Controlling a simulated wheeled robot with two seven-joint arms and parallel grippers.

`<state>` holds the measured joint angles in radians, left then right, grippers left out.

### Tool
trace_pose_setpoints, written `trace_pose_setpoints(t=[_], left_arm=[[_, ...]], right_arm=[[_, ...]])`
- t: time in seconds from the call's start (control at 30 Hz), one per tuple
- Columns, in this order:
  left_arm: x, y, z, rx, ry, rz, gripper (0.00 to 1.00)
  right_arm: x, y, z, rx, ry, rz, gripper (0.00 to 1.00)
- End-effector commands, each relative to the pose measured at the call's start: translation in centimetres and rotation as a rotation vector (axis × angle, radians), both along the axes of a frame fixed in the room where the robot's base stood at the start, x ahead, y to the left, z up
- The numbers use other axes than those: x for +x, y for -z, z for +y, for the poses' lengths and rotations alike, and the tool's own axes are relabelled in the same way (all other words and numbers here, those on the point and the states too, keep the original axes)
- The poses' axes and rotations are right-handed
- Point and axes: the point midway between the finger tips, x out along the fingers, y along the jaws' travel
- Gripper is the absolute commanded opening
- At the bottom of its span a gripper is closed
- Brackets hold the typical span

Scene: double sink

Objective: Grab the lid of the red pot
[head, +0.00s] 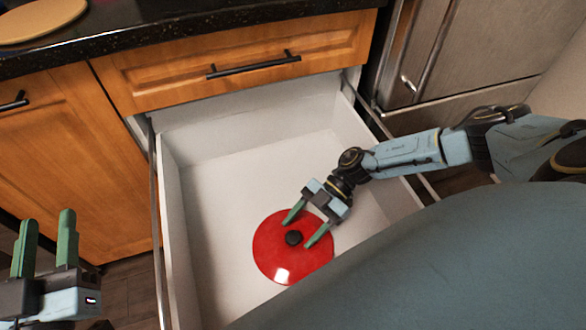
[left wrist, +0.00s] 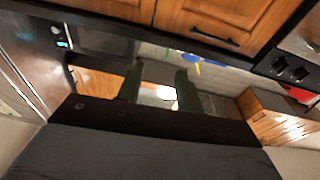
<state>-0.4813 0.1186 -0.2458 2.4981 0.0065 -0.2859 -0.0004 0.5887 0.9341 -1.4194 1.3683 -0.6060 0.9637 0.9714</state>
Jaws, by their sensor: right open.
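A round red lid (head: 272,262) with a black knob (head: 293,238) lies in an open white drawer (head: 213,225). My right gripper (head: 305,234) is over the lid, its green fingers open on either side of the knob. I cannot tell how far above the lid the fingertips are. My left gripper (head: 48,225) is at the lower left of the head view, outside the drawer, open with nothing between its fingers. Its fingers also show in the left wrist view (left wrist: 160,85). No red pot shows near the lid.
The drawer's left wall (head: 172,240) and right wall (head: 372,150) enclose the lid. Above it is a shut wooden drawer (head: 330,55) with a black handle (head: 252,66), under a dark countertop (head: 200,28). A metal appliance (head: 425,60) stands at right. The rest of the drawer floor looks empty.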

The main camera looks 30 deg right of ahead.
Motion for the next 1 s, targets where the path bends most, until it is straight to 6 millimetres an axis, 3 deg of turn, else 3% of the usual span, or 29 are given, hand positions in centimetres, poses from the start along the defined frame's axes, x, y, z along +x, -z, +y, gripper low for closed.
trace_pose_setpoints(t=[0.43, 0.6, 0.9, 1.0], left_arm=[[-1.8, -5.0, -0.3, -0.113, 0.018, -0.355, 0.36], [-2.4, -5.7, -0.1, -0.138, 0.017, -0.443, 0.36], [-2.5, -6.0, -0.1, -0.143, 0.017, -0.462, 0.36], [-2.5, -6.0, -0.1, -0.143, 0.017, -0.461, 0.36]], right_arm=[[-0.1, 1.9, 2.6, 0.001, -0.001, 0.0, 0.59], [-0.4, 2.6, 4.2, 0.001, -0.004, 0.0, 0.59], [-0.4, 2.6, 4.5, 0.0, -0.001, 0.0, 0.59], [-0.4, 2.6, 4.5, 0.0, -0.001, 0.0, 0.47]])
